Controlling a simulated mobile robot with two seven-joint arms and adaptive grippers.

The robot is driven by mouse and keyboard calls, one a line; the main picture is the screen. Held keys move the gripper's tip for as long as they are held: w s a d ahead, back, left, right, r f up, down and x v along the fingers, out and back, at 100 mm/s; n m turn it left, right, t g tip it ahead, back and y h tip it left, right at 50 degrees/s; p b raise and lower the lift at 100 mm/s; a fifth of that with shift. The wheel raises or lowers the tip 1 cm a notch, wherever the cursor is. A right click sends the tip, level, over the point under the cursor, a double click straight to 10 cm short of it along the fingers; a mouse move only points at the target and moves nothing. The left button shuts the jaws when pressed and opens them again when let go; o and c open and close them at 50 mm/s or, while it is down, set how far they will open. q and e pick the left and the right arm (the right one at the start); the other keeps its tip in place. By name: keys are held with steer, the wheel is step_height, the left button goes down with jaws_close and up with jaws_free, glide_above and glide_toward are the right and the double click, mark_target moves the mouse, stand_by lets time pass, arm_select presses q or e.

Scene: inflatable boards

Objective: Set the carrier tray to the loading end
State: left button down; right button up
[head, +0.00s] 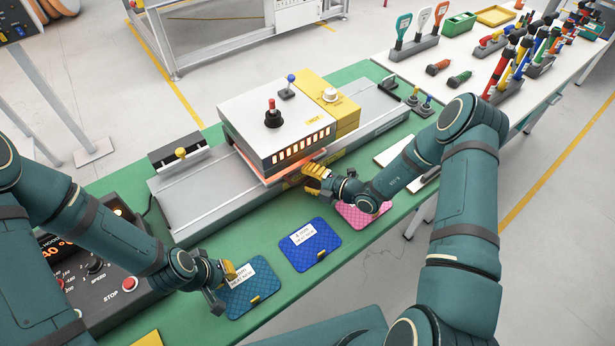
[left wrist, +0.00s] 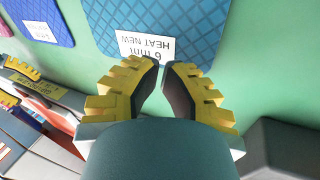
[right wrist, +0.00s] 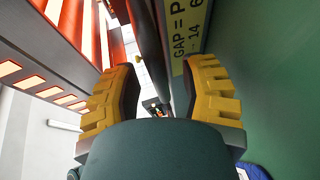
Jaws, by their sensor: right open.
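The long grey machine bed (head: 190,203) lies on the green bench, under a white heater box (head: 285,112) with glowing slots. A thin flat edge (head: 268,180), lit red, shows beneath the heater's front; it may be the carrier tray, mostly hidden. My right gripper (head: 313,180) is open at the heater's front lower edge; in the right wrist view (right wrist: 160,72) a dark bar lies between its fingers, and contact cannot be told. My left gripper (head: 226,283) is at the left edge of a blue quilted panel; its fingertips nearly meet in the left wrist view (left wrist: 161,68), holding nothing visible.
Quilted panels, blue-grey (head: 262,292), blue (head: 310,244) and pink (head: 362,216), lie along the bench front. A control box with a red stop button (head: 130,284) stands at left. A white table (head: 480,55) with tools stands at back right.

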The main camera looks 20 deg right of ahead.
steer(key=shift+o, duration=0.3)
steer(key=shift+w+a, duration=0.1)
steer(key=shift+a, duration=0.05)
jaws_close()
